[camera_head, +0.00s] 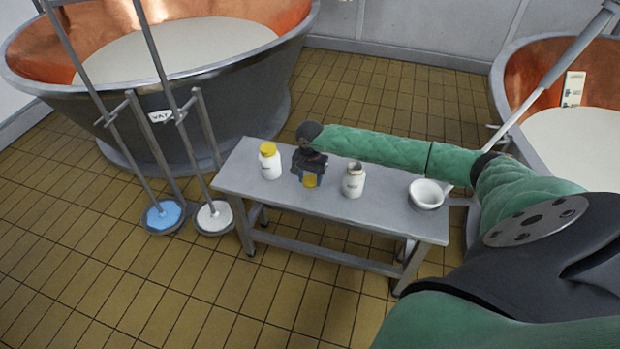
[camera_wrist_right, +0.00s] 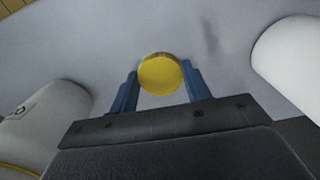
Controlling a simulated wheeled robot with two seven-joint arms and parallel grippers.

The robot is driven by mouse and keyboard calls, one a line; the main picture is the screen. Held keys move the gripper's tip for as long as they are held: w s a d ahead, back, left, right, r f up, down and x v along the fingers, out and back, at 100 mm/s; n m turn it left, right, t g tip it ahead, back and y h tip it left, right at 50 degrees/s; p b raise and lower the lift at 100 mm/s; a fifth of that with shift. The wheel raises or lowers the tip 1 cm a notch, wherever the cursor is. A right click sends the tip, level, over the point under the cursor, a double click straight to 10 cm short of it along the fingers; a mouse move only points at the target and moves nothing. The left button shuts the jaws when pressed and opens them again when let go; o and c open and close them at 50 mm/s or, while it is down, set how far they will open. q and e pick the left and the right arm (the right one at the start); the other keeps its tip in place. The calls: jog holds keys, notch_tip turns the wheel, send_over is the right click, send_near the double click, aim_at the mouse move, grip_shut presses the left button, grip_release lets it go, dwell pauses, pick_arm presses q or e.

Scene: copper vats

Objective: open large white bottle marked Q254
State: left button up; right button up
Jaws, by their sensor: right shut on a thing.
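A white bottle with its yellow lid on (camera_head: 269,166) stands at the left of the grey table. A second white bottle (camera_head: 353,182) stands to its right, with an open dark mouth and no lid. Both labels are too small to read, so I cannot tell which is Q254. My right gripper (camera_head: 310,174) is between the bottles, low over the table. It is shut on a yellow lid (camera_head: 310,181), which shows between the blue fingers in the right wrist view (camera_wrist_right: 160,74). I cannot tell whether the lid touches the table. My left gripper is not in view.
A white bowl (camera_head: 426,196) stands at the right of the table (camera_head: 290,207). White bodies flank the gripper closely in the wrist view. Copper vats stand behind left and at right. Two long-handled tools (camera_head: 164,215) stand left of the table. The table's front strip is clear.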

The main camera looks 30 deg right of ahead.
aim_at(310, 180)
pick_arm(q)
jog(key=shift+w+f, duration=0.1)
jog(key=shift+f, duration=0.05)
pick_arm(e)
jog(key=shift+f, duration=0.2)
jog(key=o, duration=1)
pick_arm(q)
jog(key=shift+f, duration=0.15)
pick_arm(e)
jog(key=shift+o, duration=0.5)
jog(key=shift+a+f, duration=0.1)
jog(key=shift+f, duration=0.05)
jog(key=shift+s+f, duration=0.1)
jog(key=shift+s, duration=0.1)
jog(key=shift+d+r, duration=0.2)
jog(key=shift+r, duration=0.35)
pick_arm(q)
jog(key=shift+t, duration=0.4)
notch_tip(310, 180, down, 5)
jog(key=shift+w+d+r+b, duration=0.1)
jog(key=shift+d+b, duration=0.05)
jog(key=shift+b, duration=0.45)
pick_arm(e)
notch_tip(310, 180, up, 12)
jog(key=shift+w, duration=0.2)
jog(key=shift+a, duration=0.1)
